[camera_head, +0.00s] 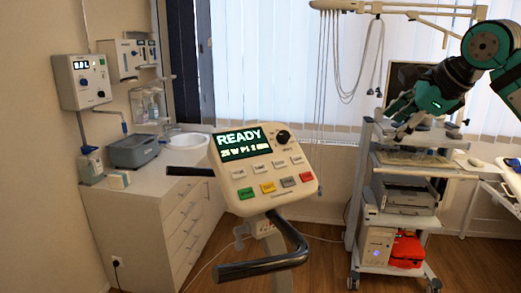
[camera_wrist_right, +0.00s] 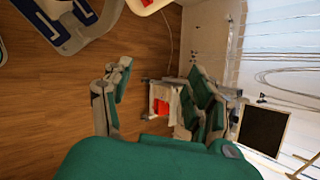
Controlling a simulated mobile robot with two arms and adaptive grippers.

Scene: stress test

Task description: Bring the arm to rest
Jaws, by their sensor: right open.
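My right arm, teal and dark grey, comes in from the upper right in the head view. Its gripper (camera_head: 402,118) hangs in the air in front of the equipment cart, with nothing seen between its fingers. In the right wrist view the two teal and grey fingers of the gripper (camera_wrist_right: 158,92) stand wide apart and empty. My left arm and gripper are in neither view.
A bike console (camera_head: 262,165) reading READY stands in the centre with a dark handlebar (camera_head: 270,262). The cart (camera_head: 395,272) holds a printer (camera_head: 408,197) and a red bag (camera_head: 406,250). A white cabinet (camera_head: 175,220) stands left. Wooden floor (camera_head: 320,255) lies between cabinet and cart.

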